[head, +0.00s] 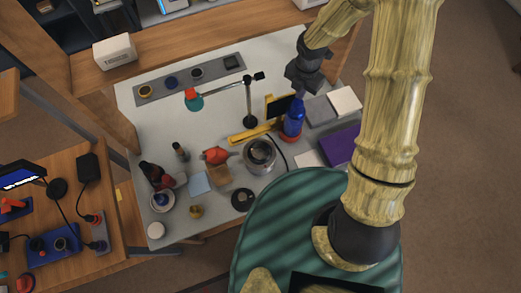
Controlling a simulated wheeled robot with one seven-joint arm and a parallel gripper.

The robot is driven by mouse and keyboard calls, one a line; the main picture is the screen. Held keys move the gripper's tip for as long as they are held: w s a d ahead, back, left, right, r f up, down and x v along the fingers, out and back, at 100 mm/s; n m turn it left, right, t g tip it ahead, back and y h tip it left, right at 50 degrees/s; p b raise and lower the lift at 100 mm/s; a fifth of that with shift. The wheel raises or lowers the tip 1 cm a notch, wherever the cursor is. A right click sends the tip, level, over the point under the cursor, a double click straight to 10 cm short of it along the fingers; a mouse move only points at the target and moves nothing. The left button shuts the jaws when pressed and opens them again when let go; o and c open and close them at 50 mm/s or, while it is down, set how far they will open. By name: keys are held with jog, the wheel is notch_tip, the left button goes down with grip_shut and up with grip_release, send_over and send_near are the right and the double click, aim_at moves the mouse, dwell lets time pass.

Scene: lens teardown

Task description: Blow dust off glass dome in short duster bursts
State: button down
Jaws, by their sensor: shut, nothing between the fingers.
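My gripper (301,87) is dark and small in the head view. It is shut and empty, pointing down just above the top of a blue bottle or can (293,119), possibly the duster. That can stands upright on a red base; whether the fingertips touch its top cannot be told. A round, shiny grey, clear-looking thing (260,153), possibly the glass dome, sits on the table to the lower left of the can. Dust on it is too small to see. A red bulb-shaped thing (216,155) lies left of it.
A lamp stand (249,105) with a jointed arm stands left of the can. A yellow-and-black piece (250,134) is close by. Flat grey, white and purple pads (342,146) lie right. Dark bottles (157,176) and small pots crowd the left. The grey tabletop (150,121) has bare room upper left.

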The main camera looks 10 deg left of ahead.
notch_tip(320, 180, up, 5)
jog(key=p, duration=0.4)
jog(key=shift+f, duration=0.1)
dwell(0.6)
jog(key=s+d+r+m+t+b, duration=0.1)
jog(key=s+d+m+b, duration=0.5)
jog(key=m, duration=0.9)
jog(key=s+d+r+m+t+b, duration=0.1)
jog(key=s+d+r+m+b, duration=0.2)
jog(key=m, duration=1.2)
jog(key=s+d+b, duration=0.3)
jog(key=d, duration=0.1)
jog(key=shift+s+d+r+m+t+b, duration=0.25)
jog(key=shift+d+r+m+t+b, duration=0.05)
jog(key=shift+r+m, duration=0.1)
jog(key=shift+d, duration=0.1)
